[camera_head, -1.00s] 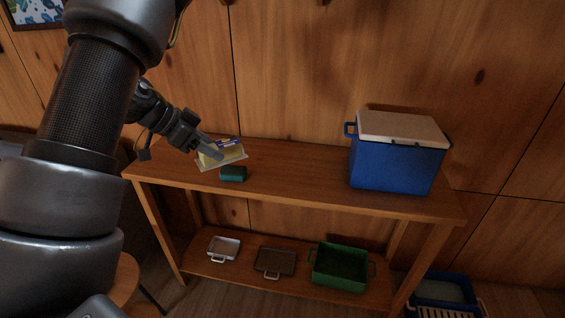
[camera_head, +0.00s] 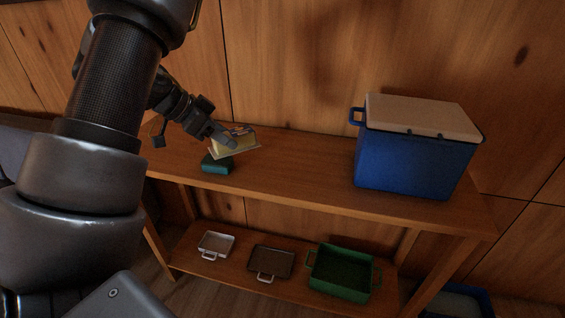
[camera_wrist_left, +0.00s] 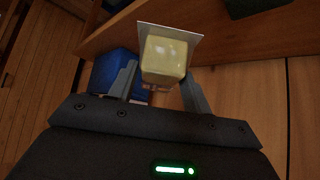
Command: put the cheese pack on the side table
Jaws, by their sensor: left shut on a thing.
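The cheese pack (camera_head: 236,142), pale yellow on a white backing card, is in my left gripper (camera_head: 228,140), above the left part of the wooden table's top. In the left wrist view the pack (camera_wrist_left: 164,58) sits between the two grey fingers of my left gripper (camera_wrist_left: 160,85), which is shut on it. The pack is tilted. A round stool-like side table, seen earlier at the lower left, is hidden or out of view now. My right gripper is not in view.
A long wooden table (camera_head: 300,177) carries a dark teal block (camera_head: 217,163) just below the pack and a blue cooler (camera_head: 413,160) with a pale lid at right. Its lower shelf holds a white tray (camera_head: 216,244), a brown tray (camera_head: 270,262) and a green crate (camera_head: 342,272).

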